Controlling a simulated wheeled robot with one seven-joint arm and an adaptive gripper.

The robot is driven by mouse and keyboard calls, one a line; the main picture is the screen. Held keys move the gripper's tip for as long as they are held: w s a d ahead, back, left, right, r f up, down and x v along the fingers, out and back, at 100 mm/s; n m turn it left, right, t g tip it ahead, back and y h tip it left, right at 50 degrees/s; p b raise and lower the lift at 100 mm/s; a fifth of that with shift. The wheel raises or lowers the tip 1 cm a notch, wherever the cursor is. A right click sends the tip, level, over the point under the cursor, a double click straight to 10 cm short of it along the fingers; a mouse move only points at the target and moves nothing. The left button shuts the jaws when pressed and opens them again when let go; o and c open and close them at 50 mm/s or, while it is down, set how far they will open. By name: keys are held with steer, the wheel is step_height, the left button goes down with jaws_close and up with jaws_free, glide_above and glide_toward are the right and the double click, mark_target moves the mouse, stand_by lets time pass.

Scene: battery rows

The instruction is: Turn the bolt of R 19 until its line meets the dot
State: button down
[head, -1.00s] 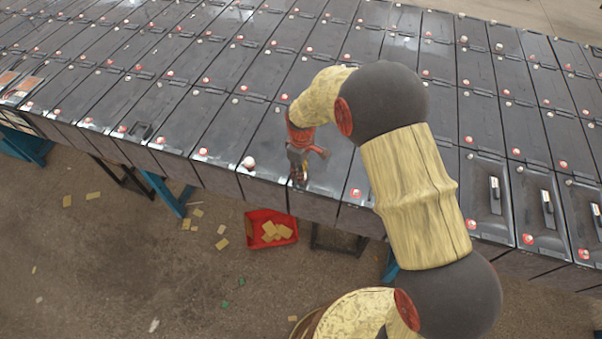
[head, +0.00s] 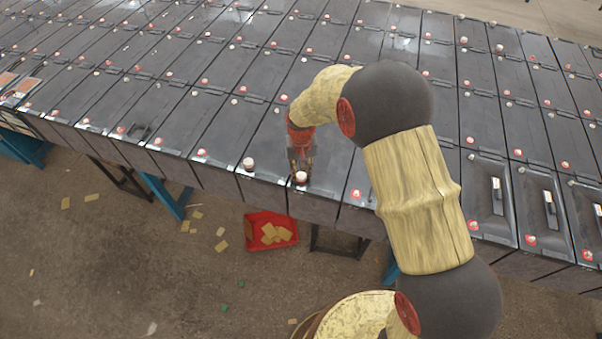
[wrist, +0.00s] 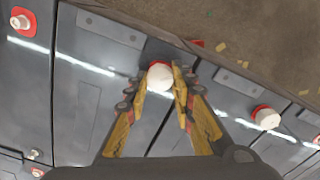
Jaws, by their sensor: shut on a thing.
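A white round bolt cap (wrist: 160,76) on a red base sits between the two yellow fingers of my gripper (wrist: 161,84) in the wrist view. The fingers are shut on its sides. In the head view the same white cap (head: 301,177) shows at the front edge of a dark battery (head: 268,140), just below my gripper (head: 300,165). No R 19 label, line or dot can be made out on or around the cap.
In the wrist view, neighbouring terminals (wrist: 265,117) and (wrist: 22,22) are clear of the fingers. A red bin (head: 270,231) with yellowish pieces stands on the floor below the row.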

mark_target(301, 175)
steer(key=m, duration=0.4)
steer(key=shift+m, duration=1.9)
steer(key=c, duration=1.5)
jaws_free()
step_height(301, 175, up, 12)
